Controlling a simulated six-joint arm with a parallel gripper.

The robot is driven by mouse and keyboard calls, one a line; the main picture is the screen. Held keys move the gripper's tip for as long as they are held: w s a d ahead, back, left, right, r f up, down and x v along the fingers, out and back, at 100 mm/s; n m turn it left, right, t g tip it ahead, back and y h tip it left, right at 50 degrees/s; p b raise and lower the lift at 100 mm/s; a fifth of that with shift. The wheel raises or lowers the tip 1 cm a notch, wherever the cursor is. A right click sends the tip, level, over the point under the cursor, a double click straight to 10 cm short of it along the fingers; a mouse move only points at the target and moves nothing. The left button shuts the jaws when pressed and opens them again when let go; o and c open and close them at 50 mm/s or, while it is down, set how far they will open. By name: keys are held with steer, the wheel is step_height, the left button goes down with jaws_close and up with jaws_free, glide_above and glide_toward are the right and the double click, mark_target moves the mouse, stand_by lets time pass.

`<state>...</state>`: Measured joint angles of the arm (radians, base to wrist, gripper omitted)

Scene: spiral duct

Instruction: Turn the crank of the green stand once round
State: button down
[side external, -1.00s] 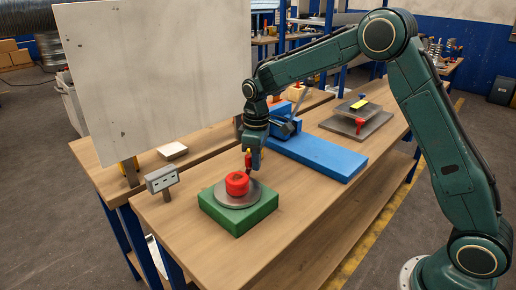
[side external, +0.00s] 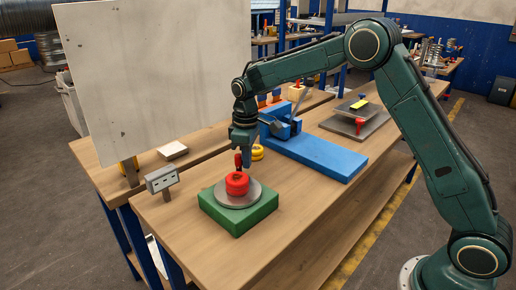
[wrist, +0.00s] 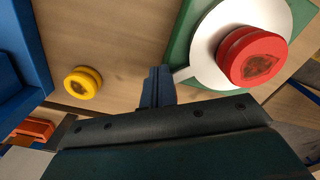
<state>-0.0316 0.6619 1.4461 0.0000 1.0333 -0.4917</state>
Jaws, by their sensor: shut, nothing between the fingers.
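The green stand (side external: 262,218) is on the near end of the workbench, with a grey disc (side external: 258,199) and a red round knob (side external: 237,183) on top. A small red upright piece (side external: 238,160), apparently the crank handle, stands just behind the knob. My gripper (side external: 243,149) points down directly above that piece; I cannot tell if they touch. In the wrist view my fingers (wrist: 158,87) are together and empty, left of the disc (wrist: 209,50). A thin grey bar (wrist: 180,75), apparently the crank arm, runs from disc to fingers. Its outer end is hidden.
A yellow ring-like piece (side external: 258,153) lies on the bench behind my gripper. A blue fixture (side external: 318,158) and a dark plate (side external: 357,126) are farther back. A grey sign-like box (side external: 161,179) and a large pale panel (side external: 160,75) are left.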

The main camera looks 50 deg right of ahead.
steer(key=shift+w, duration=0.1)
steer(key=shift+w+a, duration=0.65)
steer(key=shift+w, duration=0.05)
steer(key=shift+w+a, duration=0.45)
steer(key=shift+a, duration=0.05)
steer(key=shift+w+a, duration=0.2)
steer(key=shift+a, duration=0.05)
steer(key=shift+w+a, duration=0.5)
steer(key=shift+a, duration=0.5)
